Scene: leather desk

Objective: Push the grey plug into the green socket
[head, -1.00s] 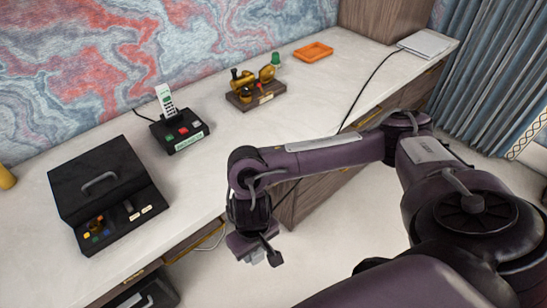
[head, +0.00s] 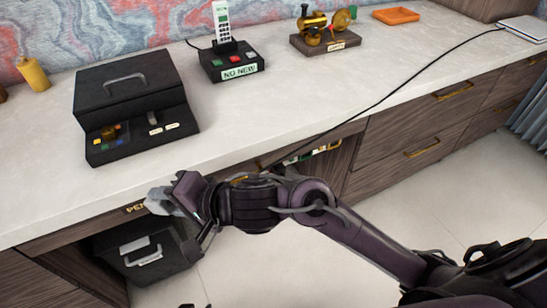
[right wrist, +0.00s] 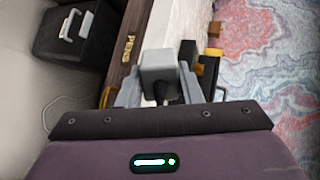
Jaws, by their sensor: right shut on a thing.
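My right gripper (head: 168,200) is at the desk's front edge, near the "PENS" drawer label. In the right wrist view, the gripper (right wrist: 158,85) is shut on the grey plug (right wrist: 158,66), a blocky piece between its two grey fingers. A dark cord shows just below the plug there. In the head view, the plug cannot be told apart from the grey fingers. Several small coloured pieces, one greenish (head: 321,151), show in the opening under the desktop, partly hidden by my arm. I cannot tell whether one is the green socket. My left gripper is not in view.
A black case (head: 130,80) with coloured buttons, a phone on its black base (head: 232,62), and a brass model (head: 325,30) stand on the pale desktop (head: 270,105). A black cable (head: 400,85) crosses it. A black box (head: 150,250) sits below. Floor at right is clear.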

